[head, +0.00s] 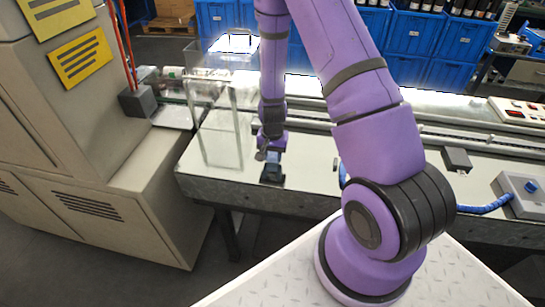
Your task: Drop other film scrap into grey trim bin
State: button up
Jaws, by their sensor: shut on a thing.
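My gripper (270,155) points down over the front part of the pale worktable, left of the picture's middle. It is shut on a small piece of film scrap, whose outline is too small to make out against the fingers. A small dark block with a bluish top (272,174) shows directly below the gripper at the table's front edge; I cannot tell whether they touch. I cannot make out a grey trim bin for certain in this view.
A clear upright guard (221,160) stands close left of my gripper. The beige machine cabinet (95,150) fills the left side. A conveyor rail (450,135) runs behind. A grey box (520,194) with a blue hose lies right. Blue crates (411,35) stand at the back.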

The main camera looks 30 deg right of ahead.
jog(key=shift+f, duration=0.55)
jog(key=o, duration=0.9)
jog(key=shift+f, duration=0.1)
